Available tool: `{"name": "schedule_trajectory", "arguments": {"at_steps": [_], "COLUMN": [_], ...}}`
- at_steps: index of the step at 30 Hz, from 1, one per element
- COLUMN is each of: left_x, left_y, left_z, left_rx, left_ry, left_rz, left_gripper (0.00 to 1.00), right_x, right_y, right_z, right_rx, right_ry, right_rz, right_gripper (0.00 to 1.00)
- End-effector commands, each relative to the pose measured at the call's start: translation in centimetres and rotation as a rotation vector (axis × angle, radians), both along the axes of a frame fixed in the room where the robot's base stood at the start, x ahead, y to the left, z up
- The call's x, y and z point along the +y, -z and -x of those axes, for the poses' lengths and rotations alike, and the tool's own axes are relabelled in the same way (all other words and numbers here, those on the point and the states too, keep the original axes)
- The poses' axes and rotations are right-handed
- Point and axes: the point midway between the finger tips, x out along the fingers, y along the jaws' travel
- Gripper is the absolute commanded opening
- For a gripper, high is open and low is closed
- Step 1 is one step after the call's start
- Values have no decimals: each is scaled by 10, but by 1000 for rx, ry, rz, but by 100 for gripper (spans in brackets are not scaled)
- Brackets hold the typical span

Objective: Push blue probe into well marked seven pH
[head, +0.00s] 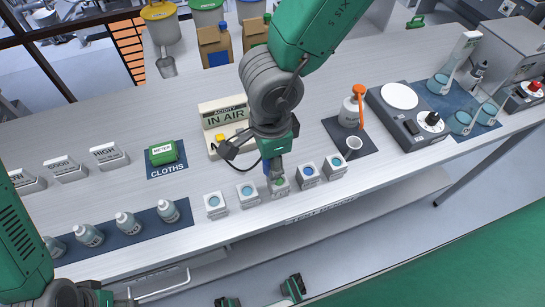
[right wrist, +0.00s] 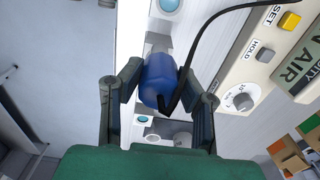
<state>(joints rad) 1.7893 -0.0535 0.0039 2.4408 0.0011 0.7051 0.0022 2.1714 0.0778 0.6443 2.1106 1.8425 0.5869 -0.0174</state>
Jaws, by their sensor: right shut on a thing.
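My right gripper (head: 270,166) is shut on the blue probe (head: 266,167), over the middle of a row of several small white wells. The right wrist view shows the blue body of the probe (right wrist: 158,82) between both fingers, with a black cable from it. Blue-topped wells (head: 247,195) stand on both sides. Well markings are too small to read.
The meter (head: 224,112) reading "IN AIR" stands behind the wells. Several bottles (head: 127,223) stand front left.

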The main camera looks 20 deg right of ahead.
Motion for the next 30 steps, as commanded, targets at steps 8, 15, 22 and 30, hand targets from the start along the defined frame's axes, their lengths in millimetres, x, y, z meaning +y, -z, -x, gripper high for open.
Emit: {"name": "schedule_trajectory", "arguments": {"at_steps": [8,15,22,30], "left_x": [-1,-1,0,0], "left_y": [3,3,-1,-9], "left_z": [0,0,0,0], "left_rx": [0,0,0,0], "left_ry": [2,2,1,1], "left_rz": [1,1,0,1], "left_gripper": [50,50,50,50], "right_x": [-10,-3,-1,-5], "right_y": [7,8,4,-2], "right_z": [1,0,0,0], "right_rx": [2,3,3,2], "right_ry": [3,3,3,4], "right_rz": [-9,6,6,-3], "right_gripper": [0,0,0,0]}}
